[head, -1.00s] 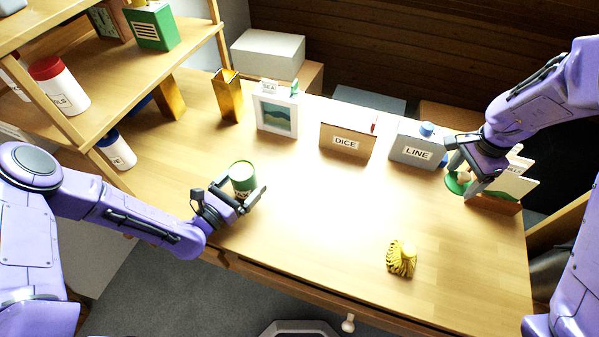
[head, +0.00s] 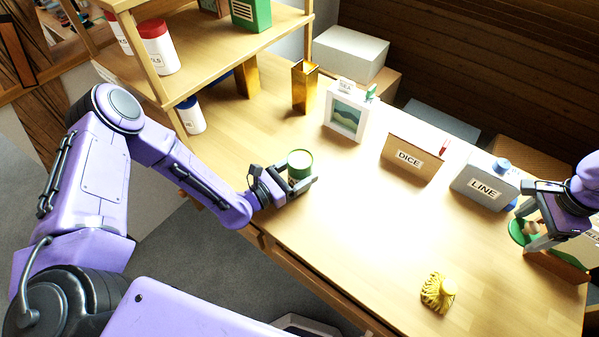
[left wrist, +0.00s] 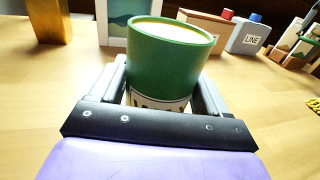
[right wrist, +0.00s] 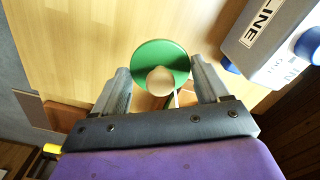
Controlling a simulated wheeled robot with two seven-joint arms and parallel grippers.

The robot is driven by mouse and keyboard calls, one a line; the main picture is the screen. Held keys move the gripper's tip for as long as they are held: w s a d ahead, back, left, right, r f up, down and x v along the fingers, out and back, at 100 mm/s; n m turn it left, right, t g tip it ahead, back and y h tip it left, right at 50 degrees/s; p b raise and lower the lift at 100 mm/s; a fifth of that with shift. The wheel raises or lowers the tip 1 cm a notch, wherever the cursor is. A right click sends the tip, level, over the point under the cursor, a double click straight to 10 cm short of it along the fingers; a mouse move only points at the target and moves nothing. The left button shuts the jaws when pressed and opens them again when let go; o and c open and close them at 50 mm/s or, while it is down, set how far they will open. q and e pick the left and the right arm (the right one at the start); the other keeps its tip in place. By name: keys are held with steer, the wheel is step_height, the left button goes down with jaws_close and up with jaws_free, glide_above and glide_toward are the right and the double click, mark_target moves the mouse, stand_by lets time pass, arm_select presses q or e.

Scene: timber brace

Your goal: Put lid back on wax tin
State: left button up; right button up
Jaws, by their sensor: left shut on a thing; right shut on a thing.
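The green wax tin (head: 299,160) stands upright on the table, its top open and pale wax showing in the left wrist view (left wrist: 172,50). My left gripper (head: 296,184) is shut on the tin, one finger on each side. The green round lid (right wrist: 161,62) has a pale knob on top. The lid also shows in the head view (head: 518,231), partly hidden by the fingers.
A grey LINE box (head: 482,186) with a blue cap and a DICE box (head: 410,161) stand along the back, with a picture frame (head: 345,115) and a brass holder (head: 305,88). A yellow ribbed object (head: 437,293) lies near the front. The table's middle is clear.

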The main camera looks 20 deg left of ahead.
steer(key=shift+r, duration=0.25)
step_height(320, 180, up, 3)
steer(key=p, duration=0.3)
steer(key=shift+r+p, duration=0.15)
steer(key=shift+p, duration=0.25)
steer(key=shift+r, duration=0.15)
arm_select(q)
steer(key=s+a+r, duration=0.3)
steer(key=s+r, duration=0.9)
steer(key=s, duration=0.1)
steer(key=shift+s+a, duration=0.35)
steer(key=shift+o, duration=1.4)
steer(key=shift+w, duration=0.1)
steer(key=c, duration=0.7)
steer(key=shift+o, duration=0.2)
